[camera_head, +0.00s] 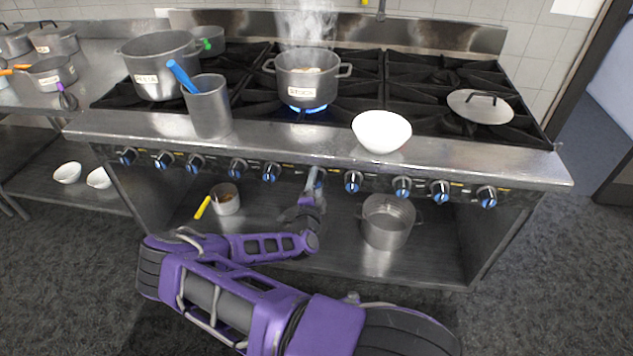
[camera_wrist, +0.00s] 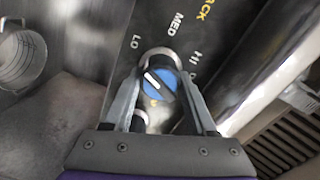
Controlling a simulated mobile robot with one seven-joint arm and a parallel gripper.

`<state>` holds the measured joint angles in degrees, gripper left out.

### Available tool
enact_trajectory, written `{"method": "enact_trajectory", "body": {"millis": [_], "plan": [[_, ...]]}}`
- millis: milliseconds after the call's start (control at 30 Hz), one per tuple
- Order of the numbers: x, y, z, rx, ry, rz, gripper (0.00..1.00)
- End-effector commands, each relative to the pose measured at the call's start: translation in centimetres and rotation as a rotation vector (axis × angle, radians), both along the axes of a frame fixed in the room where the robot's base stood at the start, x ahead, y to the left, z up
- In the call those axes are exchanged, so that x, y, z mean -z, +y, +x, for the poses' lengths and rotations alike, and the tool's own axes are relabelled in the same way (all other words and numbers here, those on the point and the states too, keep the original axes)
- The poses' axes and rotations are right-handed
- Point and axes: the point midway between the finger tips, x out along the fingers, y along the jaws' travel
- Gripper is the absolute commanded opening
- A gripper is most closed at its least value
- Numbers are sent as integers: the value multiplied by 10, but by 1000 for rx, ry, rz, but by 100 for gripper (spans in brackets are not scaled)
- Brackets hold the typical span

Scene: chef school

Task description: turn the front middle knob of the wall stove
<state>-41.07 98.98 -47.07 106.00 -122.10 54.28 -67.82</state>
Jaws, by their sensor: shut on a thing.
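The wall stove (camera_head: 340,160) has a row of blue-faced knobs along its front panel. My gripper (camera_head: 316,178) is at the panel near the middle of the row, and its fingers mostly hide the knob there. In the wrist view my gripper (camera_wrist: 160,88) is shut on a blue and silver knob (camera_wrist: 157,84), one finger on each side. The knob's white line runs diagonally from upper left to lower right.
A steaming stock pot (camera_head: 307,80) stands over a blue flame. A white bowl (camera_head: 381,131) sits on the stove's front ledge, above and right of my gripper. A grey container (camera_head: 208,108) holds a blue utensil. A pot (camera_head: 388,222) stands on the shelf below.

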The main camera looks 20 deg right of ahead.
Motion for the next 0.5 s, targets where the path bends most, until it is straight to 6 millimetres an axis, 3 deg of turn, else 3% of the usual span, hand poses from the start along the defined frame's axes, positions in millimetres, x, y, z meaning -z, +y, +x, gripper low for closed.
{"method": "enact_trajectory", "body": {"millis": [500], "plan": [[0,0,0,0,53,-77,2]]}}
